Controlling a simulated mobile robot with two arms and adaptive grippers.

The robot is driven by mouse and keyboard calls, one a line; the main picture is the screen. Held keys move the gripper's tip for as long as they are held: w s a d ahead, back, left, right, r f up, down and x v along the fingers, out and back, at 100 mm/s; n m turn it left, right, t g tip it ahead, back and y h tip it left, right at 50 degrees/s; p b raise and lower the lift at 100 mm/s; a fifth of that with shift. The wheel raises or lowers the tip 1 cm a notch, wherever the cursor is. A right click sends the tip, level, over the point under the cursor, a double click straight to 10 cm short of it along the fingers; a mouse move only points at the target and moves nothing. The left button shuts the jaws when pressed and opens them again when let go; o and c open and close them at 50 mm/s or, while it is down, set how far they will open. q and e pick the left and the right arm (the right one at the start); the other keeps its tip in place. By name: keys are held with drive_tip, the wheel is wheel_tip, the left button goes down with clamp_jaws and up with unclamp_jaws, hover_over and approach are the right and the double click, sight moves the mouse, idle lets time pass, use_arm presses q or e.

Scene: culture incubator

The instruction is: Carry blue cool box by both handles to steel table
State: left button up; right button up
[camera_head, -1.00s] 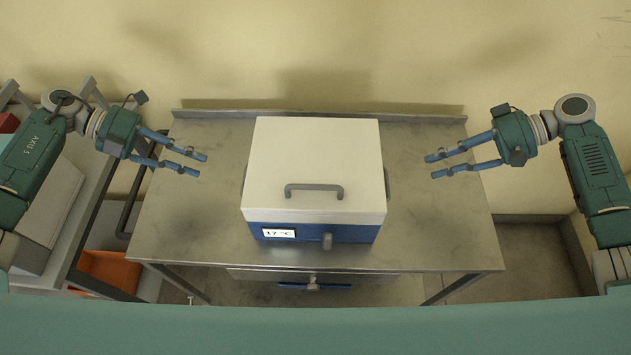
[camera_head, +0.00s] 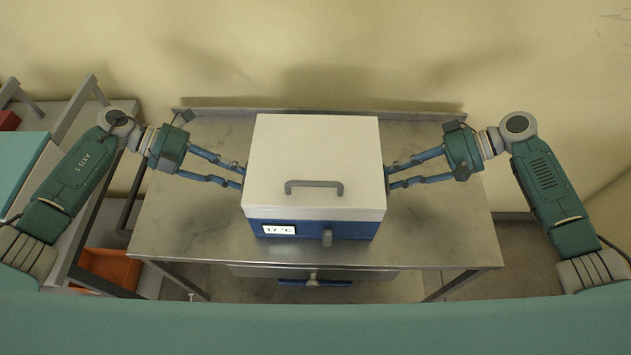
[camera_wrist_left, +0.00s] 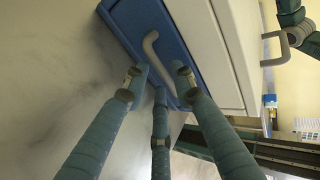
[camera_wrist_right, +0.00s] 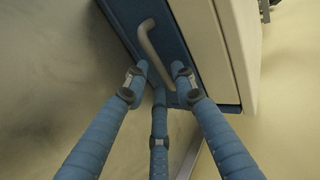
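The blue cool box (camera_head: 300,228) with a white lid (camera_head: 312,150) stands on the steel table (camera_head: 200,235). Its front shows a 17 °C display and a latch. My left gripper (camera_head: 240,176) is at the box's left side, and my right gripper (camera_head: 392,178) at its right side. In the left wrist view the grey side handle (camera_wrist_left: 152,50) lies between open fingers (camera_wrist_left: 155,82). In the right wrist view the other side handle (camera_wrist_right: 150,45) also lies between open fingers (camera_wrist_right: 158,82). Both side handles are hidden in the head view.
A grey handle (camera_head: 314,185) is on top of the lid. A rack or cart (camera_head: 85,200) with an orange bin (camera_head: 110,268) stands left of the table. A wall is behind the table. The tabletop around the box is clear.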

use_arm(q)
drive_tip(key=shift+d+f, duration=0.15)
drive_tip(key=shift+d, duration=0.05)
use_arm(e)
drive_tip(key=shift+a+f, duration=0.15)
drive_tip(key=shift+a, duration=0.05)
use_arm(q)
clamp_jaws()
use_arm(e)
clamp_jaws()
